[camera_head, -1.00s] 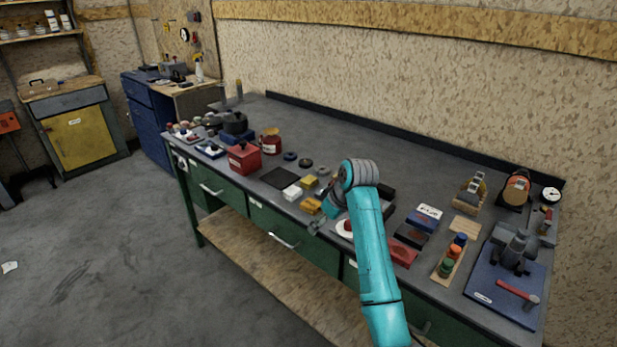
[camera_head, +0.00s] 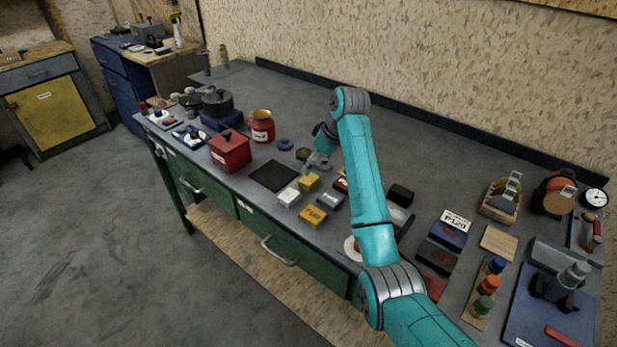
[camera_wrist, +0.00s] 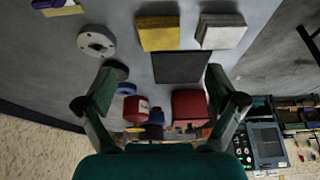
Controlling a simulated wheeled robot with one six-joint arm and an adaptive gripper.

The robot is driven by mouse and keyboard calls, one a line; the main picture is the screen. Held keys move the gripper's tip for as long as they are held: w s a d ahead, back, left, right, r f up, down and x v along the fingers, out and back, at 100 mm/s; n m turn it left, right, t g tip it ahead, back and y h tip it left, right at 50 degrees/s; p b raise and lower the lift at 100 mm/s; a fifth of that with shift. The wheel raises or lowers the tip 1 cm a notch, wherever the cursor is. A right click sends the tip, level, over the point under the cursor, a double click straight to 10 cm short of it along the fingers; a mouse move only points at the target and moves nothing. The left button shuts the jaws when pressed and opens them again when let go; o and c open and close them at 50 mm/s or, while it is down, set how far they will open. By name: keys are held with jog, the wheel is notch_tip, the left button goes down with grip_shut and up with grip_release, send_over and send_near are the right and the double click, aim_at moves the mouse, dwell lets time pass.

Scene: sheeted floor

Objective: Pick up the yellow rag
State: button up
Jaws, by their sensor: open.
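The yellow rag (camera_head: 309,181) looks like a small folded block on the grey workbench, beside a white folded block (camera_head: 289,196). In the wrist view the yellow rag (camera_wrist: 158,35) lies near the top middle, beyond my fingertips. My gripper (camera_head: 318,162) is above the bench, just behind the rag, and partly hidden by my arm. In the wrist view my gripper (camera_wrist: 158,76) is open, its fingers wide apart with nothing held between them. The rag is apart from both fingers.
A dark square mat (camera_head: 273,175) lies left of the rag. A red box (camera_head: 230,150) and red pot (camera_head: 262,127) stand farther left. An orange-yellow box (camera_head: 313,215) sits near the front edge. The back of the bench is mostly clear.

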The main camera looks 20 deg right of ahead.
aim_at(310, 179)
jog(key=shift+d+x, duration=0.2)
jog(key=shift+x, duration=3.95)
jog(key=shift+s+f, duration=0.1)
jog(key=c, duration=1.2)
